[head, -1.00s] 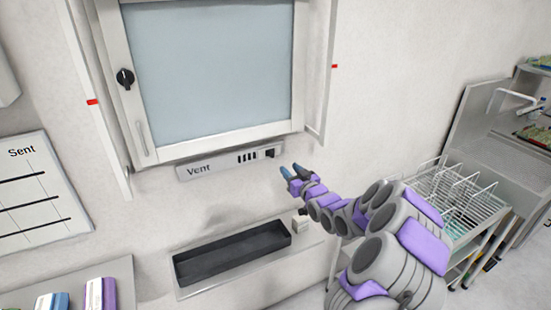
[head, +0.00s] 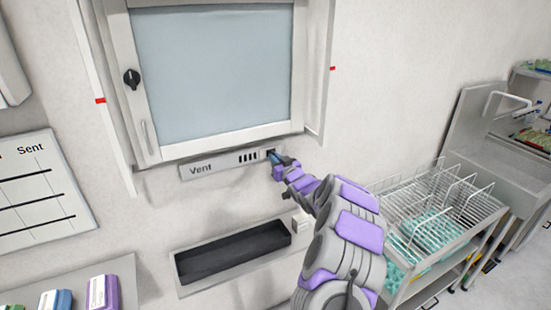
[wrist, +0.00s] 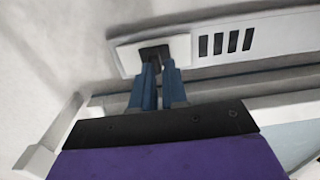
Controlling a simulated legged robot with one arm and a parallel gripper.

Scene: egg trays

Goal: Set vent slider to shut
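The vent panel (head: 222,165) is a grey strip below the window, labelled "Vent", with dark slots and a small black slider (head: 270,152) at its right end. In the wrist view the slider (wrist: 152,53) sits in a pale plate (wrist: 124,55) beside the slots. My gripper (head: 273,156) is at the slider in the head view. In the wrist view, the blue fingers of my gripper (wrist: 160,68) point at the dark slider, with a narrow gap between them. The tips partly hide it; whether they grip it is unclear.
The window (head: 215,70) with its frame is just above the panel. A black trough (head: 235,250) lies below. A wire rack cart (head: 440,200) stands to the right, and coloured boxes (head: 103,292) sit at the lower left.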

